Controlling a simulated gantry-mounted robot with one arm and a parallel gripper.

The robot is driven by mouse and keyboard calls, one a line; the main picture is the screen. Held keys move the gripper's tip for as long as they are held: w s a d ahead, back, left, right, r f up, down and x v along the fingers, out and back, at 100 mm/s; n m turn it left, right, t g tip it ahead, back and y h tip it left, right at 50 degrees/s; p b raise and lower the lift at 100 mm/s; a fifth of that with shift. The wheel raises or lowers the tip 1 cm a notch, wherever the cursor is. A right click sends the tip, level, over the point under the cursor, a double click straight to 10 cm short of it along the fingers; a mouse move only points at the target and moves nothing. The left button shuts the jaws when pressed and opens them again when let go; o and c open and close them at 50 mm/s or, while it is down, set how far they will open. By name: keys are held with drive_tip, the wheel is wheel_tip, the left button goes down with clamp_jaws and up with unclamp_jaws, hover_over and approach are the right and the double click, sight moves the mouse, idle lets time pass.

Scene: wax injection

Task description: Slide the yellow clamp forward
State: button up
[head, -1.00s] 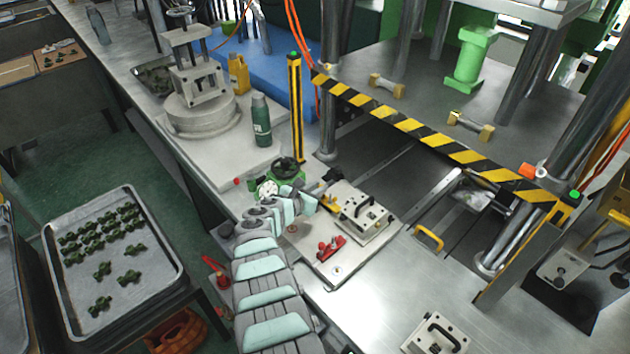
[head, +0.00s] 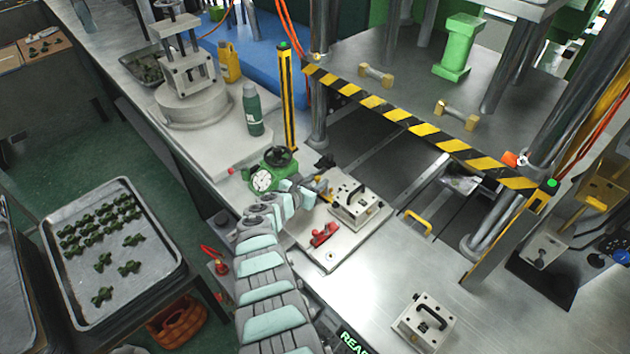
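A mould block (head: 356,211) with a black handle sits on a pale metal plate (head: 331,257) at the middle of the bench. A small yellow part (head: 320,186), which looks like the yellow clamp, shows at the block's far left side, mostly hidden by my arm. A red clamp (head: 323,234) lies at the plate's near side. My arm reaches up from the bottom, and my gripper (head: 324,187) is at its tip, at or right beside the yellow part. Its fingers are too small and covered to tell whether they are open or touching it.
A green valve with a gauge (head: 268,177) stands just left of my arm's tip. A yellow-black post (head: 287,100) and striped barrier (head: 411,122) rise behind. A yellow loop handle (head: 418,222) lies right of the plate. A second block (head: 425,321) sits on the clear bench at front right.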

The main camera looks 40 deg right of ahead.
drive_tip(key=shift+a, duration=0.1)
drive_tip(key=shift+a+r+p, duration=0.4)
drive_tip(key=shift+a+p, duration=0.15)
drive_tip(key=shift+p, duration=0.3)
drive_tip(key=p+v, duration=0.6)
drive_tip(key=v, duration=0.3)
drive_tip(key=shift+s+a, duration=0.15)
drive_tip(key=shift+s, duration=0.1)
